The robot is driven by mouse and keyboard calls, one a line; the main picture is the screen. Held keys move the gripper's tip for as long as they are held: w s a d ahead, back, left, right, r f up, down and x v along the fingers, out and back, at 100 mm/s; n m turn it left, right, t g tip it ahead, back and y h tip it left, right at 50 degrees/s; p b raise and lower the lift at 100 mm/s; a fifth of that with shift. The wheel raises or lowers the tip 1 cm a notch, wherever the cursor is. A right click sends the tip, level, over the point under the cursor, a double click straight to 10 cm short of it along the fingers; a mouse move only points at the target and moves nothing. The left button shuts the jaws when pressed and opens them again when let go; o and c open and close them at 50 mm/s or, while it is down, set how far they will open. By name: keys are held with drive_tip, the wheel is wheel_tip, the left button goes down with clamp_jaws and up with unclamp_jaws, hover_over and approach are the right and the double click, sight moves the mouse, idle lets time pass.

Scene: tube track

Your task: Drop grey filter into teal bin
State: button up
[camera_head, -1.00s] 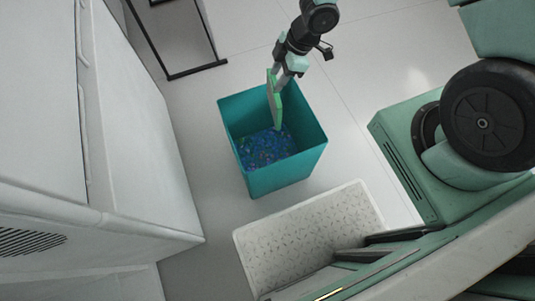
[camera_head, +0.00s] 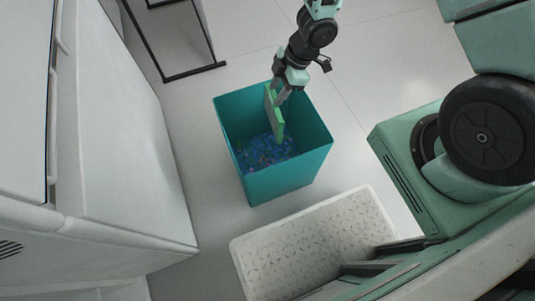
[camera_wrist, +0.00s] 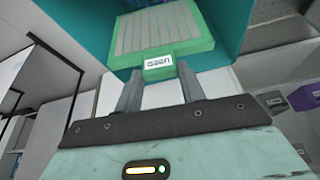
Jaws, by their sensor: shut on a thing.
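The filter (camera_head: 274,115) is a flat panel with a green frame; the wrist view shows grey slats (camera_wrist: 155,30) inside that frame and a white label on its tab. My gripper (camera_head: 279,97) is shut on the tab, also seen in the wrist view (camera_wrist: 159,77). The filter hangs nearly upright over the teal bin (camera_head: 285,184), its lower part within the opening. Small blue and mixed-colour bits (camera_head: 263,151) cover the bin floor. The filter's lower end shows above them; I cannot tell the exact gap.
A white tray or bin with a speckled inside (camera_head: 310,240) stands in front of the teal bin. A white cabinet (camera_head: 125,130) is at left, a black-framed stand (camera_head: 195,73) behind. Pale floor lies around the bin. The wrist view shows a purple box (camera_wrist: 304,97) at right.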

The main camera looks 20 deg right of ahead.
drive_tip(key=o, duration=1.1)
drive_tip(key=shift+r, duration=0.1)
drive_tip(key=p+v, duration=1)
drive_tip(key=v, duration=0.7)
drive_tip(key=shift+d+r, duration=0.1)
